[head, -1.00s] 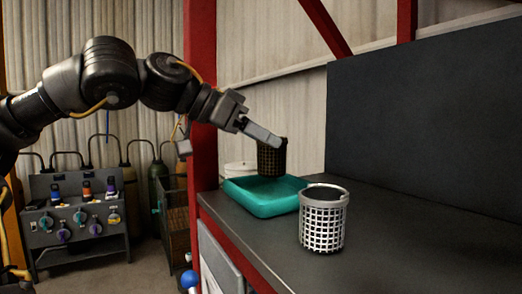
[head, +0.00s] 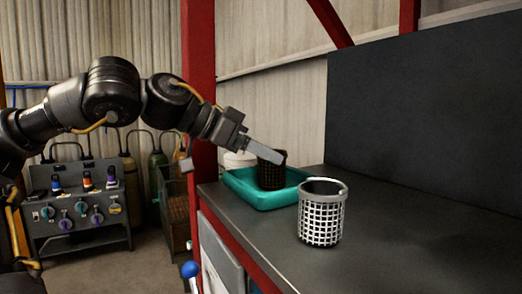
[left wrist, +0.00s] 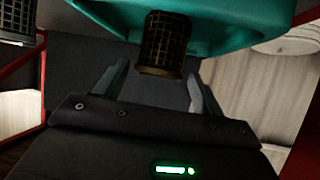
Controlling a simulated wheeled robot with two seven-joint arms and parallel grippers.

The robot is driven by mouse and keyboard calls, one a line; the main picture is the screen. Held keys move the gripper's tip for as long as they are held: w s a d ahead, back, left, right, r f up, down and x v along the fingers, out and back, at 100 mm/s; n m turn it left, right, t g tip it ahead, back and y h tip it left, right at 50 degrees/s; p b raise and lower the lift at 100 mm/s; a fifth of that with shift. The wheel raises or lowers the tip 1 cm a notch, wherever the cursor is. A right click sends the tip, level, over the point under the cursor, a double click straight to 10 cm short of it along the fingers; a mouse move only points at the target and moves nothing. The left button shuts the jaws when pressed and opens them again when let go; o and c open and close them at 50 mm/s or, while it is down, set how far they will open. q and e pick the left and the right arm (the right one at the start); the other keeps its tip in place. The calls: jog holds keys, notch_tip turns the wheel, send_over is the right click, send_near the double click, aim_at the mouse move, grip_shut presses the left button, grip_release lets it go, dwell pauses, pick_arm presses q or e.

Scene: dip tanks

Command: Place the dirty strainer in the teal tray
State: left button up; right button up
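The dirty strainer (head: 270,174), a dark mesh basket, stands about upright inside the teal tray (head: 262,200) on the bench. My left gripper (head: 280,158) is at the strainer's top rim. In the left wrist view the fingers (left wrist: 157,82) stand apart at either side of the strainer's near end (left wrist: 165,45). A gap shows between the left finger and the mesh, so the gripper looks open. The tray also shows in that view (left wrist: 235,28). The strainer's base is hidden behind the tray wall. My right gripper is not in view.
A clean silvery strainer (head: 321,215) stands on the bench (head: 420,240) in front of the tray. A white round container (head: 238,160) is behind the tray. A red post (head: 198,90) rises at the bench's left end. The bench's right side is clear.

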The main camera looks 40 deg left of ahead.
pick_arm(q)
jog(key=shift+r, duration=0.1)
jog(key=b+v, duration=0.4)
jog(key=v, duration=0.8)
jog(key=shift+d, duration=0.1)
dwell(0.3)
